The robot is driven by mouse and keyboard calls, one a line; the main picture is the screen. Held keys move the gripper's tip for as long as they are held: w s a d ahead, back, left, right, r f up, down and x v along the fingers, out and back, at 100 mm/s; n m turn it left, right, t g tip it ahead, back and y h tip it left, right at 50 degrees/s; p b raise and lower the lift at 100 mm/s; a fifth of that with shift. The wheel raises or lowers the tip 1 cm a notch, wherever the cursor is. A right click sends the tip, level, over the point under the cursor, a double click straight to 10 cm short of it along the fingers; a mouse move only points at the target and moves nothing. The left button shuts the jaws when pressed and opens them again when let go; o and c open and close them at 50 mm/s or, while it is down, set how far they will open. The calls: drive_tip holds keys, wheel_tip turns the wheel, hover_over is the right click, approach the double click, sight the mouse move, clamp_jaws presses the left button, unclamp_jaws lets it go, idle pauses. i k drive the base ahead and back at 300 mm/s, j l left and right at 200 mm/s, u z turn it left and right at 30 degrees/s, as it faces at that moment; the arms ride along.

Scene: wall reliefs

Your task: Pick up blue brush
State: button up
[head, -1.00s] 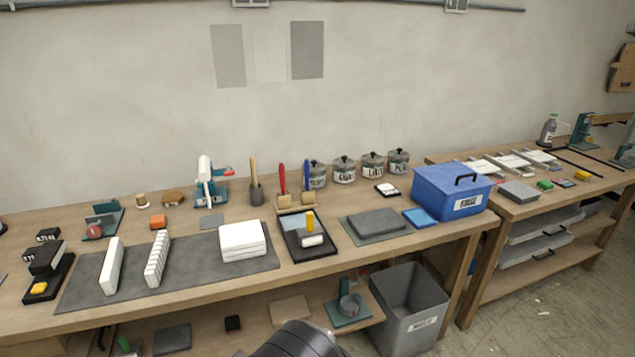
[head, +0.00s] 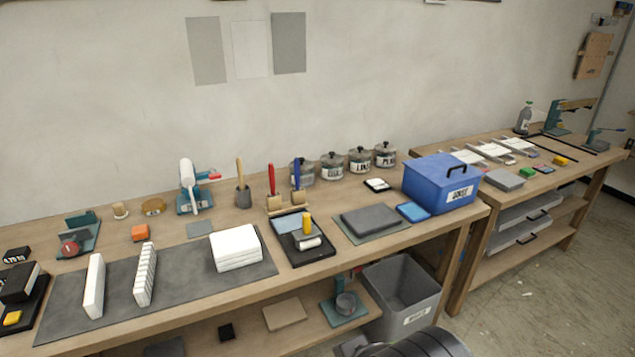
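The blue brush (head: 297,181) stands upright with its blue handle up, beside a red-handled brush (head: 271,186). Both stand in a light wooden holder (head: 285,208) toward the back of the long wooden bench (head: 335,281). The jars stand just behind and to the right of the blue brush. A dark part of my own arm shows at the bottom edge of the head view. My gripper's fingers are not in view.
Several lidded jars (head: 332,167) line the wall. A black tray (head: 303,252) with a roller lies in front of the brushes. A blue lidded box (head: 440,184) stands to the right. A grey bin (head: 402,296) is below the bench.

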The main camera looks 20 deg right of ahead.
sight(296, 164)
drive_tip(key=i+l+u, duration=0.2)
drive_tip(key=i+l, duration=0.15)
drive_tip(key=i+l+u, duration=0.2)
drive_tip(key=i+l, duration=0.15)
drive_tip(key=i+l+u, duration=0.25)
drive_tip(key=l, duration=0.25)
drive_tip(key=i+l+u, duration=0.2)
drive_tip(key=l, duration=0.3)
drive_tip(key=i, duration=0.1)
